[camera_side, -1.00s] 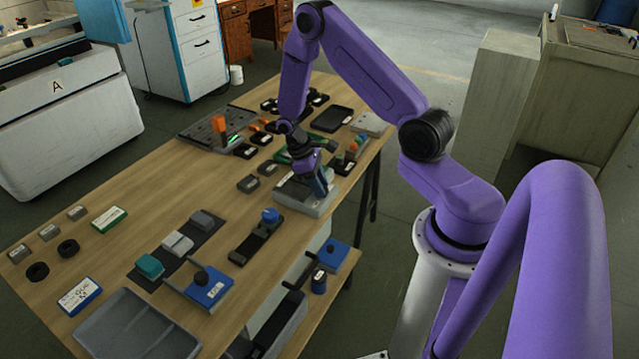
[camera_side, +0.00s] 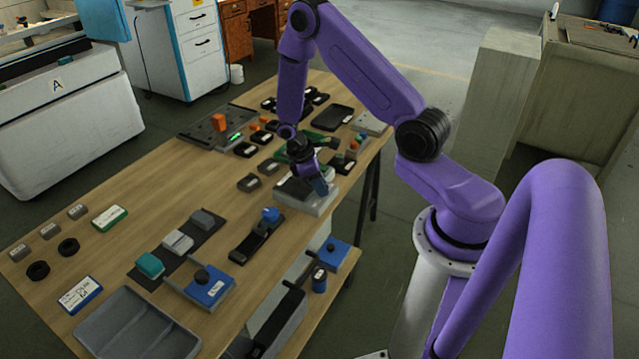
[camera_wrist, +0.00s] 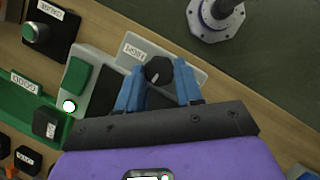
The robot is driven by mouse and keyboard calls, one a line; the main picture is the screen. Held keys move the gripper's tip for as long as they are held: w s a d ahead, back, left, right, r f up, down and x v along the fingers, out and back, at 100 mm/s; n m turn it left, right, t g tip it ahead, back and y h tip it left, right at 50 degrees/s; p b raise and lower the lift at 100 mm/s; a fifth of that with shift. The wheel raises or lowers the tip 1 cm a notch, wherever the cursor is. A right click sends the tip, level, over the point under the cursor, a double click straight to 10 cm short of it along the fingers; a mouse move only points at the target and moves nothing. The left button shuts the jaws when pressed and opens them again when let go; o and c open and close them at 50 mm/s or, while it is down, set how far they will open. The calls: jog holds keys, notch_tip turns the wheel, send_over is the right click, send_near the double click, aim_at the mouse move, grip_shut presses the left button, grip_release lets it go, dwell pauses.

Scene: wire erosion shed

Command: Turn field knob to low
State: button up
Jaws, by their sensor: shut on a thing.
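The field knob (camera_wrist: 159,70) is a round black knob with a light pointer mark, on a pale grey box (camera_wrist: 190,58) in the wrist view. A white label reading HIGH (camera_wrist: 132,51), upside down in this view, lies to the knob's upper left. No low label can be made out. My gripper (camera_wrist: 161,80) has its blue fingers on either side of the knob and is shut on it. In the side view, my gripper (camera_side: 320,186) is down at the grey box (camera_side: 318,208) near the table's right edge, and its fingers hide the knob.
In the side view, a blue knob unit (camera_side: 257,232) stands in front of my gripper. The left middle of the table (camera_side: 150,175) is clear.

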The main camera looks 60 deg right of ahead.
jog(key=o, duration=1)
jog(key=shift+o, duration=0.2)
